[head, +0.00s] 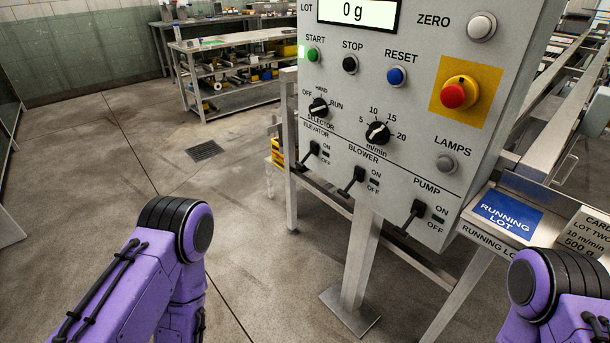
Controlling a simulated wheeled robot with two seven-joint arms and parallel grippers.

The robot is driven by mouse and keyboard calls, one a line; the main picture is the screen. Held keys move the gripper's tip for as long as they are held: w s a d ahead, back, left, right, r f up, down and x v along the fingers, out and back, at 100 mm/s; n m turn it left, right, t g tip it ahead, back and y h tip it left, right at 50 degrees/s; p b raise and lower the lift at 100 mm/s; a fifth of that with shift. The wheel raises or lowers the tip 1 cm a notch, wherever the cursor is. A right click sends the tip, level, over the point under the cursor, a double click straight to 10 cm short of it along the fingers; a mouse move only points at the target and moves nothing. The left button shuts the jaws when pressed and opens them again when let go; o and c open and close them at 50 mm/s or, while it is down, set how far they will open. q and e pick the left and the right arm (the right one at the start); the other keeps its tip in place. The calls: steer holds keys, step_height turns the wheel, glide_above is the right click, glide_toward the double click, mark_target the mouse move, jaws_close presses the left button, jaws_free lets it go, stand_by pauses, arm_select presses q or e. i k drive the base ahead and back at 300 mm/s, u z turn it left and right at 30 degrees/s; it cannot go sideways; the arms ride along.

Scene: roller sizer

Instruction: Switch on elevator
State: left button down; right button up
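The elevator switch (311,153) is a black toggle lever at the left of the lower row on the grey control panel (425,130). Its ON and OFF labels stand to its right. Its lever tip points down and to the left, level with OFF. The small lamp between the labels looks dark. Similar black levers for the blower (354,181) and pump (412,214) also point down. Both purple arms of mine show in the lower corners, but neither gripper is in view.
Above the levers are a selector knob (318,107), a speed knob (377,133), a green start button (313,55) and a red emergency stop (454,95) on yellow. A blue "Running lot" sign (507,213) lies at the right. The floor left of the panel is clear.

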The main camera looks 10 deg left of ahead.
mark_target(300, 165)
steer(key=u, duration=1.8)
steer(key=i, duration=2.7)
steer(key=z, duration=4.05)
steer(key=i, duration=0.5)
steer(key=z, duration=0.05)
